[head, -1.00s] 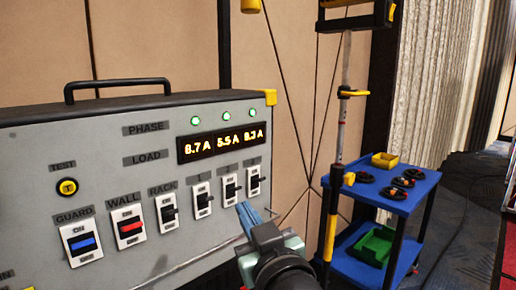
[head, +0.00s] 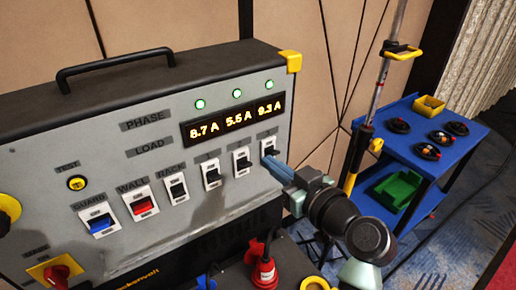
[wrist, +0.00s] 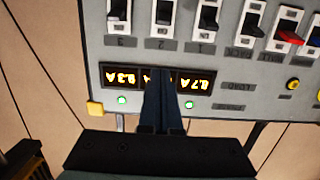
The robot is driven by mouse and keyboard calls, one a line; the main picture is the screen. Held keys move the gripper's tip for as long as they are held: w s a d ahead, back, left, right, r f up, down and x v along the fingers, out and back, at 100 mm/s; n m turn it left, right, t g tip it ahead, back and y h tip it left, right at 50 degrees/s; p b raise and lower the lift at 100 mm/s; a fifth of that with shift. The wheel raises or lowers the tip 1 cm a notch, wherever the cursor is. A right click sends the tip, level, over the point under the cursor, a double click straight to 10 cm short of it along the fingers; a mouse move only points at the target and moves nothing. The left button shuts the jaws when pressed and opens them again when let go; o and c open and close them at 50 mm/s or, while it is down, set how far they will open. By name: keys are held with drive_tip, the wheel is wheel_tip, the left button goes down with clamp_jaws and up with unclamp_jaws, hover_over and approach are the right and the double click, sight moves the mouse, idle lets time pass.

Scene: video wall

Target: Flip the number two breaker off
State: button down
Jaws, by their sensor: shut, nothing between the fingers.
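The number two breaker (head: 242,162) is a white switch plate with a dark toggle, second from the right in the row on the grey panel. It also shows upside down at the top of the wrist view (wrist: 163,18); I cannot tell its toggle position surely. My gripper (head: 270,160) is shut and empty, its blue-grey fingers overlapping the lower part of breaker three (head: 268,145) in the head view. In the wrist view the fingertips (wrist: 165,72) lie in line with breaker two, covering the middle of the display. I cannot tell contact.
Breaker one (head: 212,172) and the rack (head: 176,188), wall (head: 140,203) and guard (head: 98,222) switches stand to the left. The amber display (head: 233,118) sits above, under green lights. A red plug (head: 263,272) is below. A blue cart (head: 450,165) stands to the right.

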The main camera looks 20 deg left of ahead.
sight(238, 139)
drive_tip(key=p+x, duration=0.2)
drive_tip(key=x, duration=0.8)
drive_tip(key=shift+r+p, duration=0.1)
drive_tip(key=shift+p, duration=0.3)
drive_tip(key=shift+s+d+f+p, duration=0.2)
drive_tip(key=shift+f+p, duration=0.05)
drive_tip(key=shift+f, duration=0.35)
drive_tip(key=shift+s+d+f+p, duration=0.2)
drive_tip(key=shift+d+f, duration=0.05)
drive_tip(key=shift+f, duration=0.35)
drive_tip(key=shift+s+d+f, duration=0.25)
drive_tip(key=shift+d+f, duration=0.05)
drive_tip(key=shift+f, duration=0.35)
drive_tip(key=shift+f+b, duration=0.2)
drive_tip(key=shift+b, duration=0.15)
drive_tip(key=shift+f+b, duration=0.1)
drive_tip(key=shift+b, duration=0.8)
